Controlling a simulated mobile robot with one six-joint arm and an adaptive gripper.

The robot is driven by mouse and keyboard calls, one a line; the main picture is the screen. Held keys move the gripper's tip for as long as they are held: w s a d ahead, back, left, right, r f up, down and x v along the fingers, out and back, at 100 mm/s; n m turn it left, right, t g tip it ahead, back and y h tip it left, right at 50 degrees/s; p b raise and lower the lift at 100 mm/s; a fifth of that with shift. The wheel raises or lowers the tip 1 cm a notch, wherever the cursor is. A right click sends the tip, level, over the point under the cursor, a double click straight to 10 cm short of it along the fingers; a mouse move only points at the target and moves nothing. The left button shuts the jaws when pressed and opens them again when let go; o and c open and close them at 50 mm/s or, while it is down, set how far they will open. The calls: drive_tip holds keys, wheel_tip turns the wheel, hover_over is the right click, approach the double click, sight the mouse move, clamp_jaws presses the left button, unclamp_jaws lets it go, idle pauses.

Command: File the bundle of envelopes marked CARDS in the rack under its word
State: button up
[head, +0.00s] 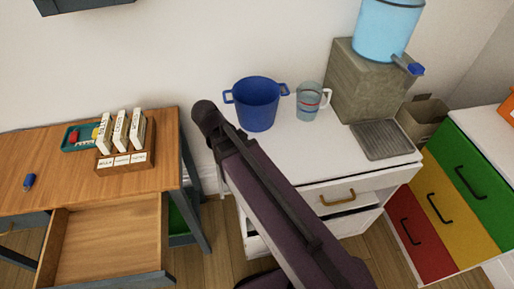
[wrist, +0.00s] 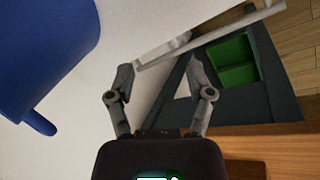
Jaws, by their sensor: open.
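A wooden rack (head: 118,168) stands on the brown desk at the left of the head view. Three white labels run along its front; their words are too small to read surely. Three white upright pieces, perhaps envelope bundles (head: 120,130), stand side by side in the rack. I cannot tell whether any of them is marked CARDS, and I see no other bundle. My gripper (wrist: 161,80) is open and empty in the wrist view, over the white cabinet's edge beside the desk.
A blue pot (head: 256,105) and a glass mug (head: 309,100) stand on the white cabinet (head: 355,168), beside a water dispenser (head: 372,85). A teal tray (head: 72,146) lies left of the rack. The desk drawer (head: 105,240) is open and empty. A blue object (head: 29,181) lies on the desk.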

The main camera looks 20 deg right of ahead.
drive_tip(key=s+d+m+g+y, duration=0.1)
drive_tip(key=d+m, duration=0.1)
drive_tip(key=m, duration=0.1)
drive_tip(key=s+d+f+m+g, duration=0.1)
drive_tip(key=s+d+m, duration=0.1)
drive_tip(key=d+m, duration=0.1)
drive_tip(key=s+d+m+y, duration=0.1)
drive_tip(key=s+d+m, duration=0.1)
drive_tip(key=d+m, duration=0.1)
drive_tip(key=shift+s+d+f+g+y, duration=0.2)
drive_tip(key=shift+s+d+g+y, duration=0.1)
drive_tip(key=shift+g, duration=0.1)
drive_tip(key=shift+s+d+m+y, duration=0.3)
drive_tip(key=shift+d+m, duration=0.05)
drive_tip(key=shift+m, duration=0.25)
wheel_tip(320, 180, up, 7)
drive_tip(key=p, duration=0.7)
drive_tip(key=shift+r, duration=0.2)
drive_tip(key=shift+c, duration=0.8)
